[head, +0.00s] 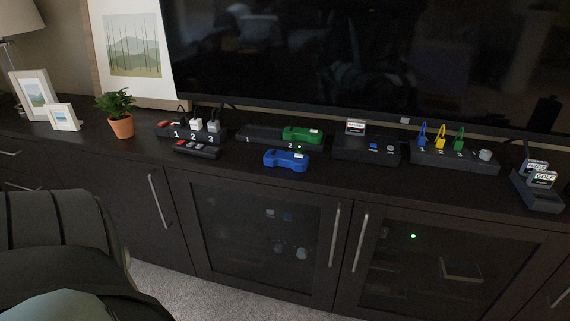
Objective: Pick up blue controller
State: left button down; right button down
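The blue controller (286,160) lies flat near the front edge of the dark cabinet top (330,176), left of the picture's middle. It sits in front of a black dock (262,134) marked with numbers. A green controller (302,135) of like shape rests on the right part of that dock, behind the blue one. The blue controller is apart from the dock, and nothing covers it. Neither of my grippers shows in the head view.
A numbered black box with plugs (193,128) and a small remote-like block (197,149) stand left of the blue controller. A game console (366,148) stands right. A TV screen (350,60) rises behind. A large dark padded shape (60,235) fills the lower left.

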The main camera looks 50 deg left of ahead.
aim_at(273, 158)
jog(key=u, duration=1.5)
jog(key=i+l+u, duration=0.25)
jog(key=l, duration=0.15)
jog(key=i+l+u, duration=0.25)
jog(key=l, duration=0.15)
jog(key=i+l, duration=0.1)
jog(key=l, duration=0.3)
